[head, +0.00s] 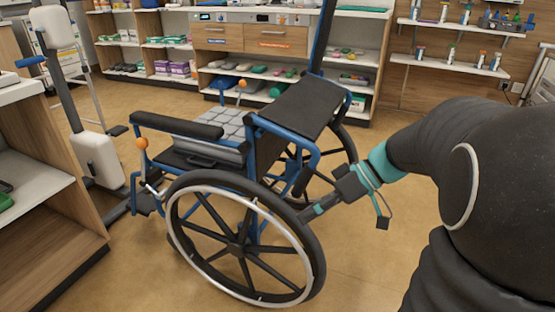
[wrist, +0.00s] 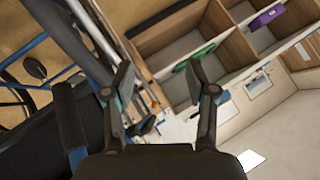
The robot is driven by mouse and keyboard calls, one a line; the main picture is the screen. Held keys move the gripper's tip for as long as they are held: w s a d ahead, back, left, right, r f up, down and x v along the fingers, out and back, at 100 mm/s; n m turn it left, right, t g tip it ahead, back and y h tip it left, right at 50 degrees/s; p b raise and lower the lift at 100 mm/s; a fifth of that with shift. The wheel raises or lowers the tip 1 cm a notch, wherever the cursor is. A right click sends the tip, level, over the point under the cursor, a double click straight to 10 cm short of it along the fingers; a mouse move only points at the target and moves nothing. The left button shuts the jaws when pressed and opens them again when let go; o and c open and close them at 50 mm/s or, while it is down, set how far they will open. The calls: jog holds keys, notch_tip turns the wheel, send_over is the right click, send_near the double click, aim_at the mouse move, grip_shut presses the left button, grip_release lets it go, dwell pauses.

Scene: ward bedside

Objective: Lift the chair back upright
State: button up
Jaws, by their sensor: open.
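A wheelchair (head: 262,165) with a blue frame stands on its wheels, facing left in the head view. Its black backrest panel (head: 296,103) slopes rather than standing upright, behind a grey quilted seat cushion (head: 222,127). The near large wheel (head: 236,242) rests on the floor. My gripper (head: 345,217) is open and empty at the chair's rear right side; one finger overlaps the rear of the wheel in the picture, and I cannot tell whether it touches. In the wrist view my open fingers (wrist: 160,78) show nothing held, with part of the wheelchair at the left.
A wooden cabinet (head: 52,225) stands close at the left, next to a white and grey lift device (head: 97,155). Stocked shelves (head: 270,70) line the back wall. The brown floor right of the chair, below my arm, looks clear.

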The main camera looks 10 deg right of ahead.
jog(key=w+d+f+n+t+y+b, duration=0.2)
jog(key=w+d+f+n+t+y, duration=0.15)
jog(key=w+d, duration=0.4)
jog(key=n+t+y+b, duration=0.1)
jog(key=n+t+y, duration=0.1)
jog(key=t+y, duration=0.1)
send_near(304, 181)
jog(key=shift+g, duration=0.25)
jog(key=x, duration=0.3)
jog(key=w+x, duration=0.1)
jog(key=x, duration=0.2)
jog(key=f+x, duration=0.1)
jog(key=x, duration=0.3)
jog(key=shift+w+d, duration=0.3)
jog(key=shift+w, duration=0.05)
grip_shut()
